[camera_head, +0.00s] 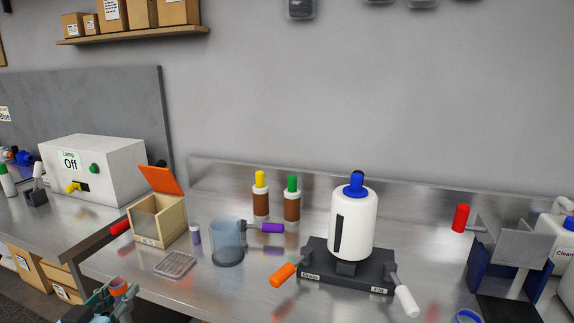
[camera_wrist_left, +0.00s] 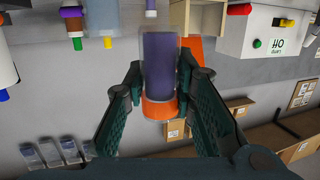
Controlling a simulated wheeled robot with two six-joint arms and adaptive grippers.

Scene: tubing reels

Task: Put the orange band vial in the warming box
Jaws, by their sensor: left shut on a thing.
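My left gripper (camera_head: 112,300) is at the bottom left of the head view, in front of the bench's front edge. It is shut on the orange band vial (camera_head: 120,287). In the left wrist view, the fingers of the left gripper (camera_wrist_left: 163,88) are on both sides of the vial, a clear tube with dark purple contents (camera_wrist_left: 158,58) and an orange band. A small wooden box (camera_head: 172,223) with a raised orange lid (camera_head: 160,180) looks like the warming box; its label is too small to read. It stands beyond the gripper, open at its front. My right gripper is not in view.
A small vial (camera_head: 195,234) stands right of the wooden box. A clear tray (camera_head: 175,265) lies before it, and a blue-tinted beaker (camera_head: 228,243) stands to the right. A white lamp box (camera_head: 95,168) reads Off. A white canister (camera_head: 352,225) stands on a black base.

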